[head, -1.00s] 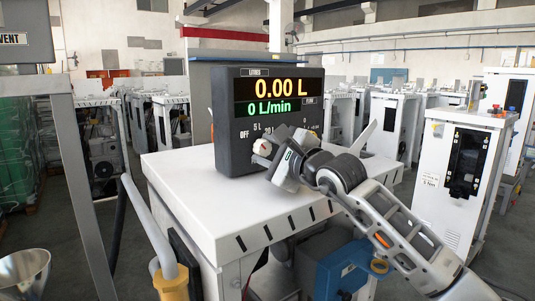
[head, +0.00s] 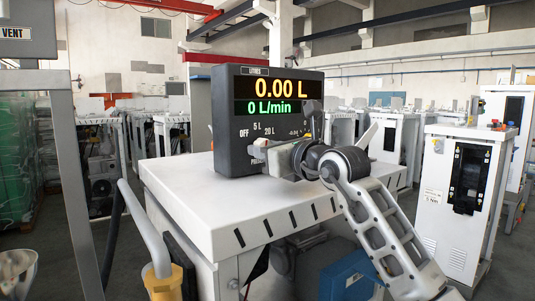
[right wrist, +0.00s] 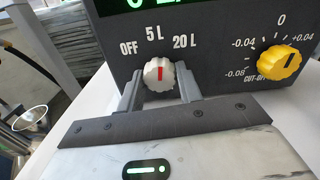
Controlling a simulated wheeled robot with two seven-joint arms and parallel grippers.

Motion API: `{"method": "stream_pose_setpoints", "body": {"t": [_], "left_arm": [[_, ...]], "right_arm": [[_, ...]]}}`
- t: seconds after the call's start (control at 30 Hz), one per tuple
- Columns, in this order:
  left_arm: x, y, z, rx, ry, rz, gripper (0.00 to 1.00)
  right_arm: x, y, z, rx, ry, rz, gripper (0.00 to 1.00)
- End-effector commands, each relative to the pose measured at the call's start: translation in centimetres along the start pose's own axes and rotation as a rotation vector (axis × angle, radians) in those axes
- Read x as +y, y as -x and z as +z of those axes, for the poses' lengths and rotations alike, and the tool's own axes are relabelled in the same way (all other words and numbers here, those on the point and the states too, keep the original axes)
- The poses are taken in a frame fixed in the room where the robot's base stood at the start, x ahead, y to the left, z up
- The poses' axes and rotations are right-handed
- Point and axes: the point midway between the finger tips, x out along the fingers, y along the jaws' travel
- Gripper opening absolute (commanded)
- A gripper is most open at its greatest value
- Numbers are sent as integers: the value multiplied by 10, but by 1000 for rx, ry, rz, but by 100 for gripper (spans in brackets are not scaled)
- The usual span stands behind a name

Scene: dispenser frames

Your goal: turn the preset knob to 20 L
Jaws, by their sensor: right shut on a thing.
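The dark dispenser head (head: 226,120) stands on a white cabinet and reads 0.00 L and 0 L/min. In the right wrist view, the preset knob (right wrist: 159,73) is pale with a red pointer line. The line points about straight up, close to the 5 L mark; OFF is to its left and 20 L to its right. My right gripper (right wrist: 159,88) has one finger on each side of the knob and is shut on it. In the head view my right gripper (head: 259,152) hides most of the knob. My left gripper is not in view.
A yellow cut-off knob (right wrist: 279,62) sits right of the preset knob on the same panel. The white cabinet top (head: 215,205) is clear in front of the panel. A grey post (head: 72,190) and a yellow-handled nozzle (head: 164,283) stand at left.

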Motion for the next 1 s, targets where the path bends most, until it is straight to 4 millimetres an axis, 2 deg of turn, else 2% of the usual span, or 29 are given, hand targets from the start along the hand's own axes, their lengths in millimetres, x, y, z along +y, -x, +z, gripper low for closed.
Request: {"method": "stream_pose_setpoints", "body": {"t": [0.5, 0.73, 1.0], "left_arm": [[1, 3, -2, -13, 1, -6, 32], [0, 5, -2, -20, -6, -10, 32], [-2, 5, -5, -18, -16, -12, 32]], "right_arm": [[1, 0, 0, 5, -450, 1, 12], [1, 0, -1, 5, -571, 0, 12], [1, 0, -2, 5, -632, 0, 12]]}}
